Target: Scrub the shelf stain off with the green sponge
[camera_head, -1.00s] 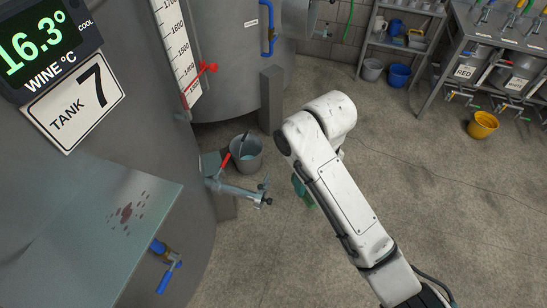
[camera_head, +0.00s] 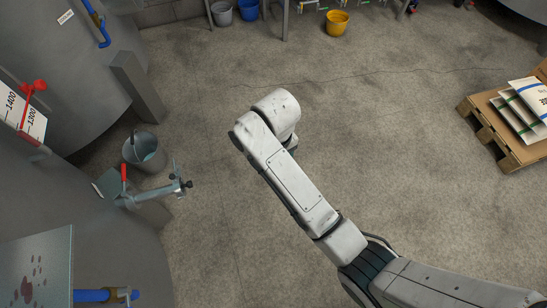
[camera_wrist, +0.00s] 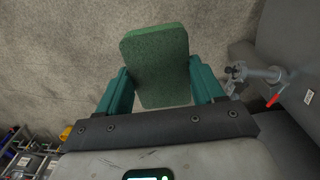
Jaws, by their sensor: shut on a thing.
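The green sponge (camera_wrist: 156,62) shows in the wrist view, held between the two teal fingers of my gripper (camera_wrist: 160,88), which is shut on it. The floor lies behind it, and the sponge touches nothing else there. In the head view my arm hides the gripper and sponge. The shelf (camera_head: 55,250) is a grey metal plate at the lower left of the head view, on the tank's side. The stain (camera_head: 28,287) is a group of dark red spots on it, partly near the frame's edge. My arm is well to the right of the shelf.
A tank valve (camera_head: 160,193) with a red handle juts out right of the tank, above the shelf in the picture. A blue-handled tap (camera_head: 100,296) sits beside the shelf. A grey bucket (camera_head: 144,153) stands behind. A pallet with sacks (camera_head: 510,115) is at right. The middle floor is clear.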

